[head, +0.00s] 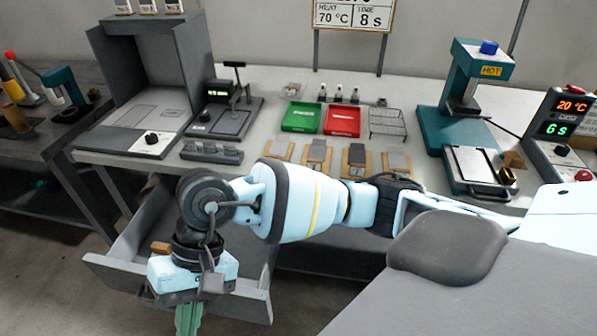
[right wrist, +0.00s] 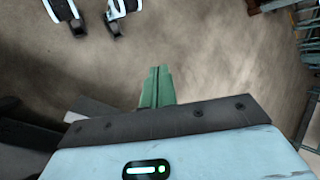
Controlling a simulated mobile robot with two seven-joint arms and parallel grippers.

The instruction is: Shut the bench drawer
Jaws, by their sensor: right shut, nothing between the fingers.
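The grey bench drawer (head: 257,299) is pulled out from the front of the bench at lower left in the head view. My right arm reaches across it from the right. My right gripper (head: 188,322) points down at the drawer's front panel and hides part of it; whether it touches the panel I cannot tell. Its green fingers are together and empty, also in the right wrist view (right wrist: 156,72), where floor shows beyond them. A small orange-brown item (head: 160,247) shows inside the drawer, partly hidden by my wrist. My left gripper is not in view.
The bench top (head: 275,92) holds green (head: 302,117) and red trays (head: 343,121), a teal press (head: 458,125), a grey hood (head: 150,60) and several small pads. A dark side bench (head: 35,150) stands left. Floor (head: 50,285) is clear before the drawer.

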